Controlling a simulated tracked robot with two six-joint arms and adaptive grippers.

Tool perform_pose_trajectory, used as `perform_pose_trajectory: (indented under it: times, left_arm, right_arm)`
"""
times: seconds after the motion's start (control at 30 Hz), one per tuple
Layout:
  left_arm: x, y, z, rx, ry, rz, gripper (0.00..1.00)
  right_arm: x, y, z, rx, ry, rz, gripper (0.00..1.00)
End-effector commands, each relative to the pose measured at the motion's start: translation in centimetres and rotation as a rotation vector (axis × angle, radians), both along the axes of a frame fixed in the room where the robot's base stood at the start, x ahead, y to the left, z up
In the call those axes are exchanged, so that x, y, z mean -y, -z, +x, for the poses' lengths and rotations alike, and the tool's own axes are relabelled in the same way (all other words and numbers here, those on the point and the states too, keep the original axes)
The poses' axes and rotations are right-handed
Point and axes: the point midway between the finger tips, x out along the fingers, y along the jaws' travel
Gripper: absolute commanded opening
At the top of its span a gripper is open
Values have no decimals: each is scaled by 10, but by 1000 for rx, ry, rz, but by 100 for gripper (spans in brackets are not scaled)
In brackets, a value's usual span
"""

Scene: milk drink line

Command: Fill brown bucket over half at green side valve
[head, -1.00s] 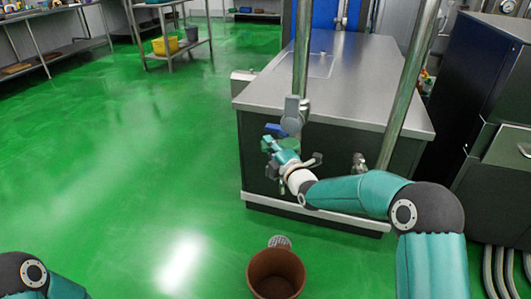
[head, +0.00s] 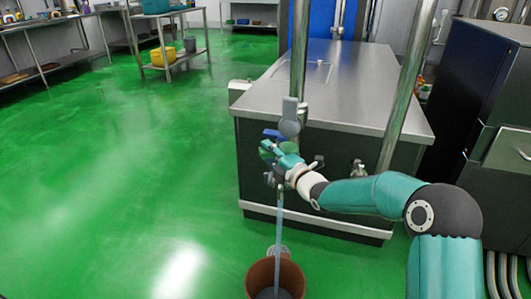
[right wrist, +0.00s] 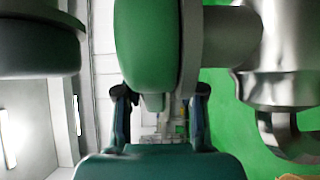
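The brown bucket (head: 262,275) stands on the floor at the bottom of the head view, cut off by the frame edge. A thin pale stream of liquid (head: 279,235) falls from the side valve's outlet into it, and greyish liquid shows inside; its level is unclear. The green side valve handle (head: 268,150) is at the counter's left front, also large in the right wrist view (right wrist: 158,45). My right gripper (head: 276,150) is at this handle. Its fingers (right wrist: 160,110) are spread, with a visible gap between them beside the handle's lower end. My left gripper is out of view.
A blue handle (head: 273,134) sits just above the green one. The steel-topped counter (head: 370,80) and upright pipes stand behind. Another tap (head: 358,168) is on the counter front. A floor drain is just behind the bucket. Open green floor lies to the left.

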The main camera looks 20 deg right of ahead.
Motion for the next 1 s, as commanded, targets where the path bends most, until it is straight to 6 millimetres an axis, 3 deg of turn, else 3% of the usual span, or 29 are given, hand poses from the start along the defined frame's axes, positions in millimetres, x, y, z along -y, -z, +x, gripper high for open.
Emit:
perform_pose_trajectory:
  times: [0.47,1.0]
  left_arm:
    - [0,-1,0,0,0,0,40]
    - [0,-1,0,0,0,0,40]
  right_arm:
    - [2,-3,-9,6,-2,-1,46]
    - [34,-1,-98,3,1,-1,46]
